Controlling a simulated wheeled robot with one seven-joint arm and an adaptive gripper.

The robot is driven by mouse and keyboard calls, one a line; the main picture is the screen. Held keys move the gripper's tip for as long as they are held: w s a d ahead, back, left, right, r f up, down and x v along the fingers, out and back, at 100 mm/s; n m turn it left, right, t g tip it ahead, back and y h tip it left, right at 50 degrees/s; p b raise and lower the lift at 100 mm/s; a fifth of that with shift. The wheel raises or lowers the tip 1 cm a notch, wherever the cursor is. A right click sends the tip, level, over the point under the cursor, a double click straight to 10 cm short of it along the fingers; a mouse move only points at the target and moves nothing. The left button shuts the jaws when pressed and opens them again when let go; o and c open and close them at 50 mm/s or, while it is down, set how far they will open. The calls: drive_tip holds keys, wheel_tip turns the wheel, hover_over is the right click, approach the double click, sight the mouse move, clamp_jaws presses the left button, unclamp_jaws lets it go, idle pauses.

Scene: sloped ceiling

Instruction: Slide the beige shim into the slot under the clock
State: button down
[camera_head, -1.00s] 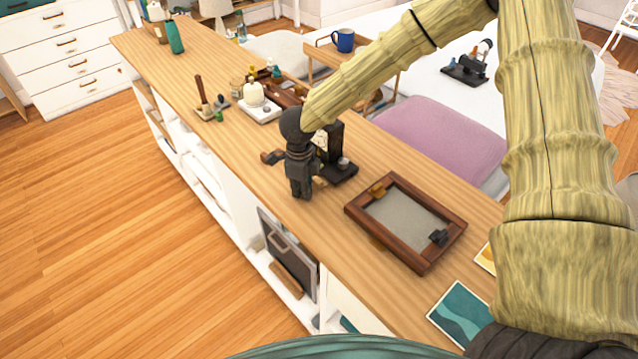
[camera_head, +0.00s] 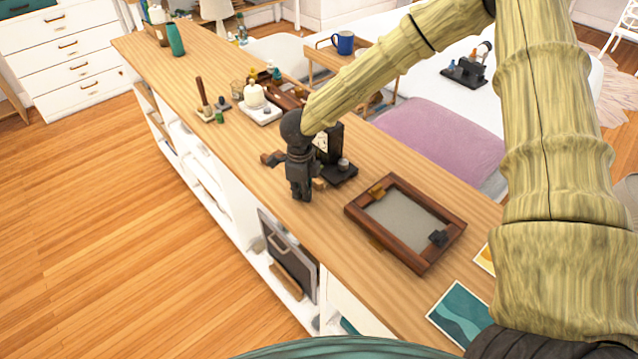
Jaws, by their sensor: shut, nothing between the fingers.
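The dark clock (camera_head: 336,143) stands on the wooden counter just behind and to the right of my gripper, which covers part of it. A strip of its pale face shows beside my wrist. Its black base (camera_head: 341,174) carries a small grey round piece. My gripper (camera_head: 301,196) points down with its fingers together and empty, low over the counter in front of the clock. A small tan piece (camera_head: 319,184), which may be the beige shim, shows just right of the fingertips, near the base. The slot is hidden, and I cannot tell whether the piece is in it.
A wood-framed tray (camera_head: 420,255) with clips lies to the right. A white tray (camera_head: 264,115) with a candle and bottles stands farther back. The counter's front edge runs close to my gripper.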

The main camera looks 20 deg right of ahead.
drive_tip(key=shift+s+d+f, duration=0.1)
drive_tip(key=shift+s+f, duration=0.25)
drive_tip(key=shift+f, duration=0.1)
drive_tip(key=shift+w+a+r+p, duration=0.1)
drive_tip(key=shift+a+r+p, duration=0.2)
drive_tip(key=shift+r+p, duration=0.6)
drive_tip(key=shift+w+a+r+p, duration=0.1)
drive_tip(key=shift+a+r+p, duration=0.2)
drive_tip(key=shift+r+p, duration=0.5)
drive_tip(key=shift+s+a+r+p, duration=0.1)
drive_tip(key=shift+a+r+p, duration=0.15)
drive_tip(key=shift+r+p, duration=0.35)
drive_tip(key=shift+s+a+r+p, duration=0.1)
drive_tip(key=shift+a+r+p, duration=0.25)
drive_tip(key=shift+r, duration=0.3)
drive_tip(key=shift+s+a+r+p, duration=0.1)
drive_tip(key=shift+a+r+p, duration=0.1)
drive_tip(key=shift+r+p, duration=0.4)
